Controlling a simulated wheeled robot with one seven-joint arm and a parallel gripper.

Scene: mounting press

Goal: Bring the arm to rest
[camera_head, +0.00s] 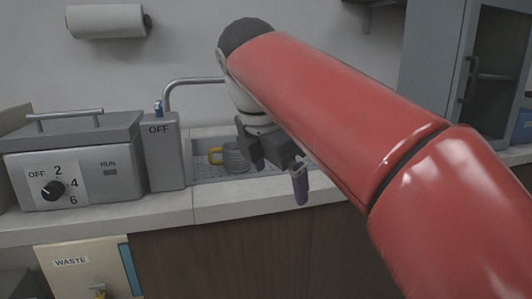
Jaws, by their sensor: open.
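My red arm (330,110) reaches in from the lower right across the view, bent at a dark joint. My gripper (275,165) hangs at its end in front of the sink area, with its dark fingers apart. No object shows between the fingers. The gripper hides part of the sink and the counter edge behind it.
A grey press (95,165) with a dial stands left on the counter (240,203). Beside it are an OFF box (165,155) and a tap (190,82). A mug (235,160) with a yellow handle is in the sink (205,172). A waste bin (75,260) is below.

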